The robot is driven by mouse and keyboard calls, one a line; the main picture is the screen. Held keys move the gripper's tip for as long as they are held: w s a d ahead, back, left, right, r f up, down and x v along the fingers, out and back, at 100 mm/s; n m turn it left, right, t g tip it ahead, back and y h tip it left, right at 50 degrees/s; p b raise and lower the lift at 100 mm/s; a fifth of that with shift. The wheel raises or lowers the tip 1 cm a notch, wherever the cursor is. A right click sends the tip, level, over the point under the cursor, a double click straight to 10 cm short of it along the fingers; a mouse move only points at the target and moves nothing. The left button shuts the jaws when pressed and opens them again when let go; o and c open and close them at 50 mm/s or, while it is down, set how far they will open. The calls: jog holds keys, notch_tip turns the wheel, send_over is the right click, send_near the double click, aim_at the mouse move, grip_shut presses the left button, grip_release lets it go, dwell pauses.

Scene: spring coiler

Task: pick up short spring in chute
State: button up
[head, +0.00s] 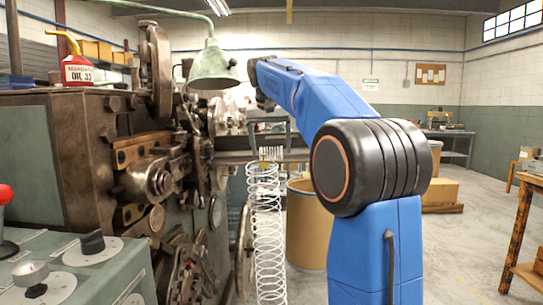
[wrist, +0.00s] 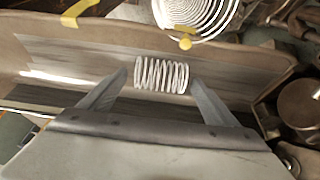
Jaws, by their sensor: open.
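The short spring (wrist: 161,76) is a small pale coil lying crosswise in the wrist view, over the grey metal floor of the chute (wrist: 60,58). My gripper (wrist: 160,80) is open, with one finger beyond each end of the spring. A small gap shows at the left finger; the right finger is very close to the coil, and I cannot tell whether it touches. In the head view the chute (head: 293,155) juts from the machine, with a small coil in it (head: 271,153). My gripper is not clear there.
A long white spring (head: 267,225) hangs below the chute; coils (wrist: 200,14) show at the top of the wrist view. The coiling machine (head: 75,150) fills the left. A green lamp (head: 212,72) hangs above. A brown drum (head: 306,225) stands behind. Open floor lies right.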

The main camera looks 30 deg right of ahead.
jog(key=shift+x, duration=1.05)
jog(key=c, duration=1.1)
jog(key=shift+c, duration=0.2)
